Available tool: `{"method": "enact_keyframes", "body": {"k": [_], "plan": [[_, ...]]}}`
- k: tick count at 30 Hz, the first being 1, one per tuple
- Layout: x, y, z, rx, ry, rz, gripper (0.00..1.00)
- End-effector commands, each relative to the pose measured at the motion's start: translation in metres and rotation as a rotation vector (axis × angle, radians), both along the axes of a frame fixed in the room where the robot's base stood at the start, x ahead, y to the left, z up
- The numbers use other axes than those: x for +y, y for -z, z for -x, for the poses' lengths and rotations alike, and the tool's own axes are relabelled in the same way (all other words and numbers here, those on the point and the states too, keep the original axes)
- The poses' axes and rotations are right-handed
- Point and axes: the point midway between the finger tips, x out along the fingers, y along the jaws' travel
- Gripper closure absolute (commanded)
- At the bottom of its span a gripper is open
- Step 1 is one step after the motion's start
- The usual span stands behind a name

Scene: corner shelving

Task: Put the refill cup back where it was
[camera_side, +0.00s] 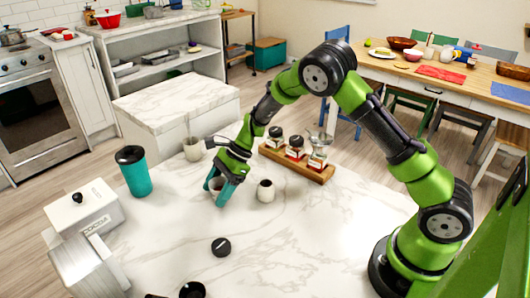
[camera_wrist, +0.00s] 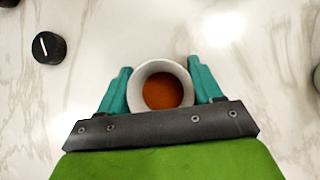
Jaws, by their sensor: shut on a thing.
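My gripper (camera_side: 222,190) is over the middle of the white marble table, pointing down. Its teal fingers are shut on a pale round cup (camera_side: 214,184), one finger on each side. In the wrist view the cup (camera_wrist: 160,64) sits upright between the fingertips (camera_wrist: 161,90) with orange-brown contents inside. I cannot tell whether its base touches the table. No label shows which is the refill cup.
A wooden rack (camera_side: 315,174) with several jars stands behind right. A teal tumbler (camera_side: 135,178) and a white cocoa box (camera_side: 88,215) stand at left. A black round lid (camera_side: 221,247) lies in front; it also shows in the wrist view (camera_wrist: 48,47). The table's right front is clear.

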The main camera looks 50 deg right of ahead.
Motion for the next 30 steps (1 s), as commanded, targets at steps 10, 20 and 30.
{"method": "enact_keyframes", "body": {"k": [10, 20, 30], "plan": [[0.000, 0.001, 0.000, 0.000, 0.000, 0.000, 0.09], [-0.010, -0.016, 0.002, -0.003, 0.002, 0.000, 0.09], [-0.053, -0.072, 0.013, -0.004, 0.002, -0.001, 0.09]]}}
